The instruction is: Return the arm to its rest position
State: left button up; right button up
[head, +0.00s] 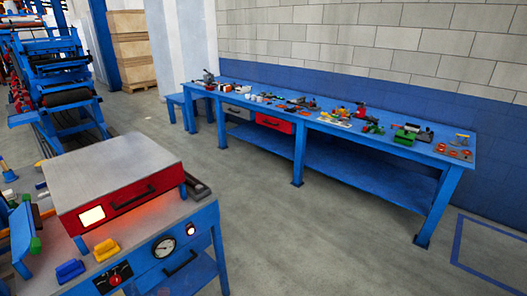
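Neither of my arms nor either gripper shows in the head view, so their pose and what they hold are hidden. At the lower left is a press-like machine with a grey top and a red front (130,195). It has a black handle and a lit pale window, and an orange glow shows beneath the red front. It stands on a blue bench (205,222) with a round gauge and a knob on its front.
Blue and yellow blocks (70,271) (106,249) lie on the near bench. A long blue workbench (455,150) with many small tools runs along the back wall. Stacked wooden crates (128,45) and blue machinery (65,75) stand at the back left. The floor between is clear.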

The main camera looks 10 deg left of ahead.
pick_arm(q)
jog(key=w+d+r+m+g+h, duration=0.1)
jog(key=w+d+r+m+h, duration=0.1)
jog(key=d+r+m+h, duration=0.7)
jog(key=s+d+r+m+g+y, duration=0.1)
jog(key=s+d+r+m+g, duration=0.2)
jog(key=s+r+m, duration=0.3)
jog(key=s+d+r+m+g+y, duration=0.15)
jog(key=s+d+m, duration=0.6)
jog(key=s, duration=0.75)
jog(key=s+d+f+g, duration=0.2)
jog(key=s+f, duration=0.2)
jog(key=s, duration=0.4)
jog(key=s+d+f+g, duration=0.2)
jog(key=s+f, duration=0.3)
jog(key=s, duration=0.2)
notch_tip(320, 180, up, 36)
jog(key=p, duration=3.5)
jog(key=shift+w+h, duration=0.25)
jog(key=shift+h, duration=0.1)
